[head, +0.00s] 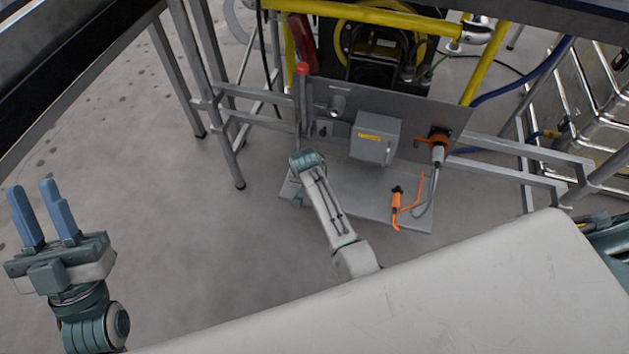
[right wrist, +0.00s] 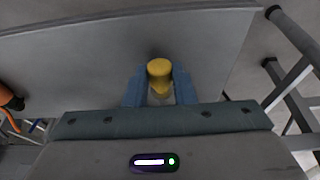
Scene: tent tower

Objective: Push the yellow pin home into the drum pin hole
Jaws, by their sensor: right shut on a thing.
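The yellow pin (right wrist: 159,67) shows as a short, rounded yellow end between the blue fingers of my right gripper (right wrist: 160,88) in the right wrist view. The gripper is shut on it, in front of a grey plate (right wrist: 75,70). I cannot tell how deep the pin sits, and I cannot make out the drum pin hole. In the head view my right arm reaches down to the left part of the grey panel stand (head: 425,115); its fingers are hidden there. My left gripper (head: 31,188) is open and empty over the floor at far left.
The panel carries a grey box (head: 375,138) and an orange-handled connector (head: 437,142). An orange tool (head: 397,207) lies on its base plate. A yellow-framed reel (head: 385,35) stands behind. Metal table legs (head: 225,120) stand left; metal cases (head: 590,95) right.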

